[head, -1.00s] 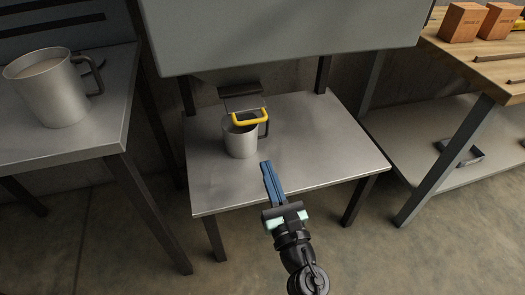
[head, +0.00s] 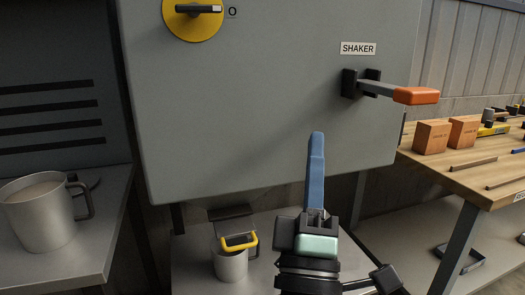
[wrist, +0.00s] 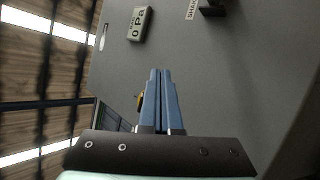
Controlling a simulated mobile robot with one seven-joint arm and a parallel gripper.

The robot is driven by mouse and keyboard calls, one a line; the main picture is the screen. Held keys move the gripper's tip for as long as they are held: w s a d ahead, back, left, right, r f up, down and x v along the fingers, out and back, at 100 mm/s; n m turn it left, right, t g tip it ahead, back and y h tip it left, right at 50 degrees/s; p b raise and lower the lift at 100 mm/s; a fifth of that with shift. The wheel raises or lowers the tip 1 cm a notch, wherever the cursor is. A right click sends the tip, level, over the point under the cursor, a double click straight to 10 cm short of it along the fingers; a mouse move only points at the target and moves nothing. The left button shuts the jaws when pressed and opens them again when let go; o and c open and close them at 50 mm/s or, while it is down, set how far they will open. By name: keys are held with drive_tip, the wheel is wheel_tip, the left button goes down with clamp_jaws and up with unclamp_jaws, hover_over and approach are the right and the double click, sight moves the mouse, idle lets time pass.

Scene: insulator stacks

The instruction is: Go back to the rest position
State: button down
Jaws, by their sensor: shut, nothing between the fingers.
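My gripper (head: 316,145) has blue fingers that are shut with nothing between them. In the head view it stands upright in front of the lower part of a large grey cabinet (head: 250,110), apart from the mugs and the lever. In the wrist view my gripper (wrist: 160,75) points along the grey cabinet face (wrist: 230,70), with the two fingers side by side. Part of the cabinet front is hidden behind my gripper.
An orange-tipped shaker lever (head: 415,95) sticks out at right. A larger mug (head: 38,220) stands at left. Wooden blocks (head: 432,137) sit on a workbench (head: 450,172).

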drive_tip(key=s+a+r+m+t+y+p, duration=0.1)
drive_tip(key=s+a+r+m+y, duration=0.2)
drive_tip(key=s+r+m, duration=0.55)
drive_tip(key=s+a+r+m+t+y+p, duration=0.15)
drive_tip(key=s+a+r+m, duration=0.35)
drive_tip(key=r, duration=0.6)
wheel_tip(320, 180, up, 30)
drive_tip(key=w+d+m+p, duration=0.1)
drive_tip(key=w+p, duration=0.1)
drive_tip(key=p, duration=2.8)
drive_tip(key=shift+d+g+p, duration=0.15)
drive_tip(key=shift+g+p, duration=0.25)
drive_tip(key=shift+g, duration=0.05)
